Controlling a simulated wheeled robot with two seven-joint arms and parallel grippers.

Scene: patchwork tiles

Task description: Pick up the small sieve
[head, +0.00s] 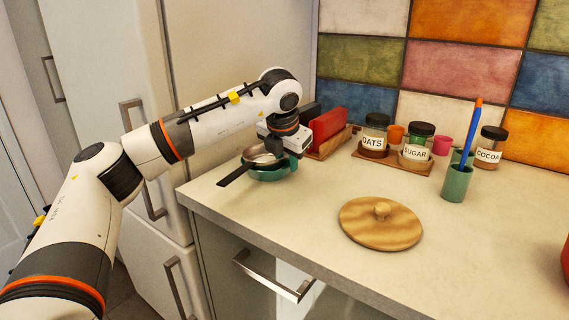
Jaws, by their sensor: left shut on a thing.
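The small sieve (258,155) has a round metal bowl and a dark flat handle that points to the lower left. It sits in or just over a teal bowl (277,174) near the counter's left front edge; I cannot tell whether they touch. My left gripper (274,149) points down at the sieve's right side and is shut on it. The fingertips are small and partly hidden by the gripper's body. My right gripper is not in view.
A round wooden lid (380,223) lies on the counter (310,205). Jars on a wooden tray (393,163), a cocoa jar (489,147) and a green cup (456,184) stand behind. A red item (329,124) stands in a wooden rack beyond my gripper.

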